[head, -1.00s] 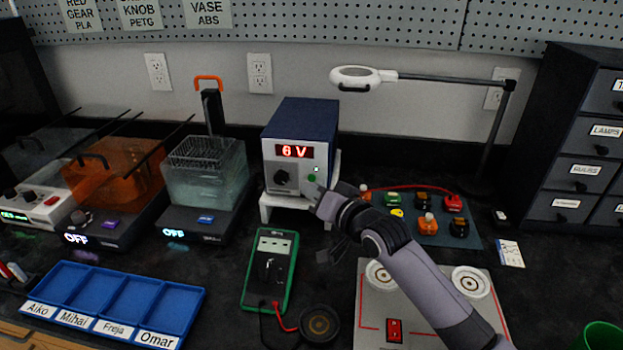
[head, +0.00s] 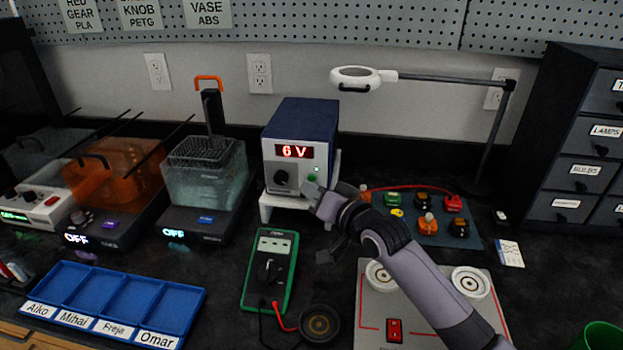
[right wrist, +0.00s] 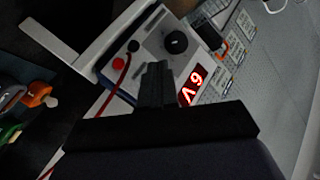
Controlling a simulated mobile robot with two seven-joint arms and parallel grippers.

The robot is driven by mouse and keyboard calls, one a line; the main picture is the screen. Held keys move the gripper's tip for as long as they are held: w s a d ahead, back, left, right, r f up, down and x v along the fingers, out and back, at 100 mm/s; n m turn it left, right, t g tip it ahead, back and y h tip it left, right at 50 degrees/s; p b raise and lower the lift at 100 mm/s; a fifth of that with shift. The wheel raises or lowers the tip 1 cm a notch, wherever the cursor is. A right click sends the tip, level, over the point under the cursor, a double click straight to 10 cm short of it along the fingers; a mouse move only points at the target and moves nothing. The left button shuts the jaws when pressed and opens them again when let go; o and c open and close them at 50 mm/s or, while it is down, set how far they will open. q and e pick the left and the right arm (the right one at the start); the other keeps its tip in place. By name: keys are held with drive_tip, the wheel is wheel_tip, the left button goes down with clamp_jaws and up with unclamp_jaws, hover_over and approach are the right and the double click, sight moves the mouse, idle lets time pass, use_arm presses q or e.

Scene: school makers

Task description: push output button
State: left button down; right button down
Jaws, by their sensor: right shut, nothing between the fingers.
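The power supply (head: 301,140) is a blue box with a pale front, standing on a white stand. The green output button (head: 313,178) is right of the knob. My right gripper (head: 312,192) is shut and empty, its tips just below the button in the head view; I cannot tell whether they touch. In the right wrist view the shut fingers (right wrist: 155,82) point at the front panel between display (right wrist: 193,86) and jacks (right wrist: 118,64), hiding the button. My left gripper is out of view.
A green multimeter (head: 270,270) lies in front of the supply. A board with coloured parts (head: 440,238) and a red lead lies to the right. A grey panel (head: 372,330) lies under my right arm. A magnifier lamp (head: 356,77) stands behind.

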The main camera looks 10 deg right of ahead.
drive_tip(key=shift+w, duration=0.15)
idle(0.3)
drive_tip(key=shift+w+d, duration=0.15)
drive_tip(key=shift+w, duration=0.15)
drive_tip(key=shift+w+d, duration=0.1)
drive_tip(key=shift+w, duration=0.05)
idle(0.4)
drive_tip(key=shift+s+a+p, duration=0.25)
drive_tip(key=shift+s+p, duration=0.35)
drive_tip(key=shift+p, duration=0.15)
